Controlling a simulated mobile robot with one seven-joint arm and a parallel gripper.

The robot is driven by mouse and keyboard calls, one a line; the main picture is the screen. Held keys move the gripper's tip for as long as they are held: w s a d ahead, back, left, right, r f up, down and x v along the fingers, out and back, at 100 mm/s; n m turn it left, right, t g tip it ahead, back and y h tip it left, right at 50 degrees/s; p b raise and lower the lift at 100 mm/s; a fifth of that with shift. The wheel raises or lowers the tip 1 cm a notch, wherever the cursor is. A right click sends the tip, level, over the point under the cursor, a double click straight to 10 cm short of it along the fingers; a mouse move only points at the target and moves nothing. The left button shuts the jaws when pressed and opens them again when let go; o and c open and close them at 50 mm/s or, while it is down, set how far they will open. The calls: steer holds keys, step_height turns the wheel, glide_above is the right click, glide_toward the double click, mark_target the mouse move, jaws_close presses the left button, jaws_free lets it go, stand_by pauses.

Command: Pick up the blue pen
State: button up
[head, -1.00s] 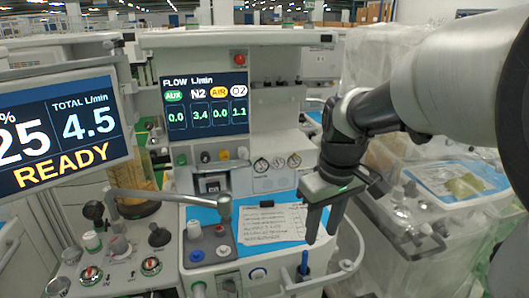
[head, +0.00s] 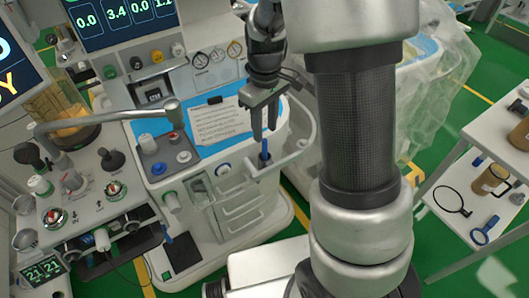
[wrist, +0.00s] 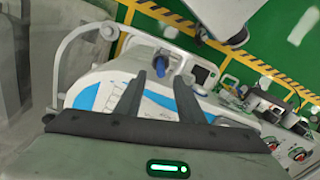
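The blue pen (head: 265,151) stands upright in a small holder on the side rail at the cart's front right corner. Its lower end is hidden. My gripper (head: 264,136) is open and points down over it. In the head view the pen's top shows at the fingertip level, between the two dark fingers. In the wrist view my open gripper (wrist: 160,76) has a blue piece that looks like the pen (wrist: 161,66) in line with the gap, at or just past the fingertips. I see no finger touching it.
A paper sheet (head: 218,118) lies on the blue cart top to the left. A curved rail (head: 309,125) surrounds the holder. A grey jointed bar (head: 110,115) stands farther left. A white shelf (head: 470,212) with a magnifier is at right.

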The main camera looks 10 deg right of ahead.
mark_target(265, 139)
steer(key=shift+f+b, duration=0.6)
steer(key=shift+f, duration=2.95)
jaws_close()
